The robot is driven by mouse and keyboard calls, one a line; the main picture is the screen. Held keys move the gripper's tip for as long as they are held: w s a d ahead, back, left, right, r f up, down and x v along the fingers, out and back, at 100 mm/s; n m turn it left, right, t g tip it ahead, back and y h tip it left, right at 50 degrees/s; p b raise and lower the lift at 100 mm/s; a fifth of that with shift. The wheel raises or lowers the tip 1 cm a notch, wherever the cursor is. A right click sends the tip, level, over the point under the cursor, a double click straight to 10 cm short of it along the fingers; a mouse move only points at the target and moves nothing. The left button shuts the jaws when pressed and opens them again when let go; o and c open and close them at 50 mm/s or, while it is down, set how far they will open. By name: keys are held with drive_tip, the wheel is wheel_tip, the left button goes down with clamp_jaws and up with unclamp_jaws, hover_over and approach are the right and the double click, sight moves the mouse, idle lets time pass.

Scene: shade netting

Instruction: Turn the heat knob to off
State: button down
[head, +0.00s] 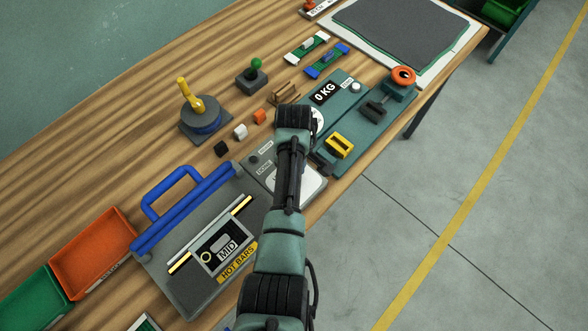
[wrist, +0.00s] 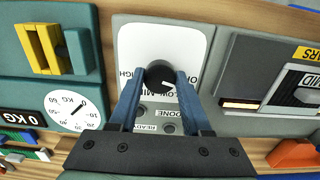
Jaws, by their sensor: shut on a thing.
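The heat knob (wrist: 160,74) is round and black, on a white dial plate (wrist: 190,38) in the wrist view. My gripper (wrist: 161,80) is shut on it, with one blue-grey finger at each side. A small pale mark on the knob points to the lower right of the picture. Upside-down lettering around the knob reads HIGH at left and LOW and MID below, partly covered by fingers. In the head view my arm hides the knob; the plate (head: 310,185) shows beside it. The hot-bar machine's display (head: 228,249) reads MID.
The hot-bar machine (head: 190,290) with a blue handle (head: 170,190) stands left of my arm. Orange (head: 92,250) and green (head: 38,298) bins lie at far left.

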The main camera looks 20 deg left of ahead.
drive_tip(key=shift+w+a+r, duration=0.1)
drive_tip(key=shift+w+r, duration=0.05)
drive_tip(key=shift+r, duration=0.05)
drive_tip(key=c, duration=0.7)
unclamp_jaws()
drive_tip(key=o, duration=0.3)
drive_tip(key=shift+f, duration=0.1)
drive_tip(key=shift+o, duration=0.2)
wheel_tip(320, 180, up, 13)
drive_tip(key=b, duration=0.1)
